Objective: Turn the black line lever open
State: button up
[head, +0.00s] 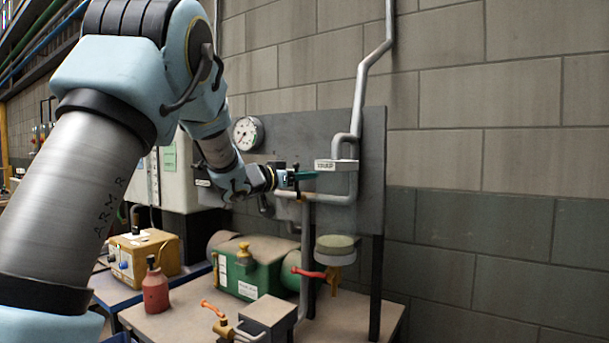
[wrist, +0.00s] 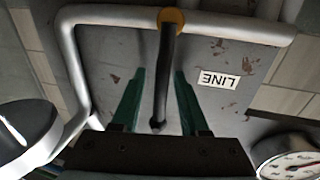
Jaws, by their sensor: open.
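The black line lever (wrist: 167,80) hangs from a yellow hub (wrist: 171,19) on the grey pipe in the wrist view. That picture is turned over, with the LINE label (wrist: 219,79) upside down beside the lever. My gripper (wrist: 160,72) is open, with one green finger on each side of the lever. A gap shows on both sides, and I see no contact. In the head view my gripper (head: 303,177) is at the pipe in front of the grey panel (head: 374,150). The lever cannot be made out clearly there.
A pressure gauge (head: 248,133) is on the panel, left of my gripper. Below are a green pump (head: 262,262), a red-handled valve (head: 310,273), an orange-handled valve (head: 213,309) and a red bottle (head: 155,290).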

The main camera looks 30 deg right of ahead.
grip_shut()
dwell(1.4)
